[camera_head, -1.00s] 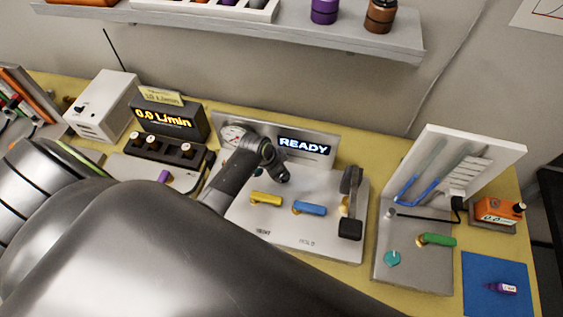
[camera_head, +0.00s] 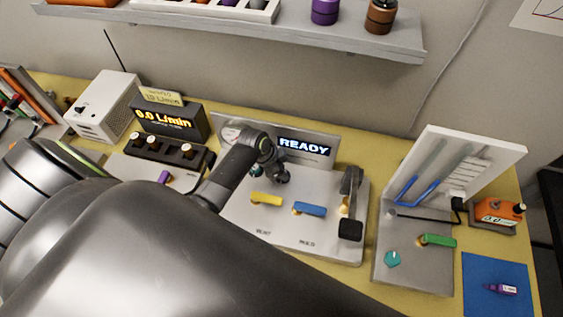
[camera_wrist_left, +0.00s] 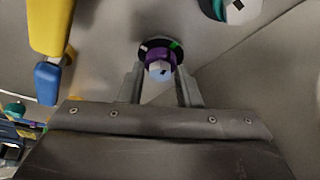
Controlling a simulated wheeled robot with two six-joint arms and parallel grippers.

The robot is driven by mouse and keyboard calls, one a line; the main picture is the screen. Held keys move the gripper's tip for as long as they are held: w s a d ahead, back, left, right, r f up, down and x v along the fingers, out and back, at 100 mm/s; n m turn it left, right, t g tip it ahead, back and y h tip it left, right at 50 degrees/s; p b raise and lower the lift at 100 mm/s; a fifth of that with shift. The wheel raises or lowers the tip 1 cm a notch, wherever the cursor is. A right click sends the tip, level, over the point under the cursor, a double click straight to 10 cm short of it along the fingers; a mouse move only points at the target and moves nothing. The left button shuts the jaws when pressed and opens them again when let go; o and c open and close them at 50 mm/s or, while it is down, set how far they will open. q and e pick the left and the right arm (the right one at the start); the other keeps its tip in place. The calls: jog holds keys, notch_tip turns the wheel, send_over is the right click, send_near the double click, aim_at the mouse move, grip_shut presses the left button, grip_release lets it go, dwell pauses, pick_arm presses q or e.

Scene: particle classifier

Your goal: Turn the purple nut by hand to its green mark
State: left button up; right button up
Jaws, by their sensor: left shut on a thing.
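The purple nut (camera_wrist_left: 158,56) shows in the left wrist view, with a pale end face toward the camera and a dark ring behind it. A green mark (camera_wrist_left: 175,43) lies on the ring, at the nut's upper right. A small pale mark shows at the upper left. My left gripper (camera_wrist_left: 159,67) is shut on the nut, one finger on each side. In the head view my left gripper (camera_head: 282,177) is over the panel below the READY display, and its wrist hides the nut. My right gripper is in neither view.
A yellow handle (camera_head: 266,199) and a blue handle (camera_head: 310,209) sit close to my gripper on the pale panel (camera_head: 285,237). A black lever (camera_head: 350,205) stands to the right. A teal knob (camera_wrist_left: 238,10) is near the nut.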

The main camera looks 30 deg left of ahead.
pick_arm(q)
jog(key=shift+w+r, duration=0.25)
dwell(0.7)
jog(key=o, duration=1)
jog(key=shift+s+a+f, duration=0.1)
jog(key=shift+s+f, duration=0.05)
jog(key=shift+s, duration=0.05)
jog(key=shift+c, duration=0.2)
jog(key=b+v, duration=0.2)
jog(key=v, duration=1.5)
jog(key=shift+r+b, duration=0.2)
jog(key=shift+b, duration=0.15)
jog(key=shift+s, duration=0.15)
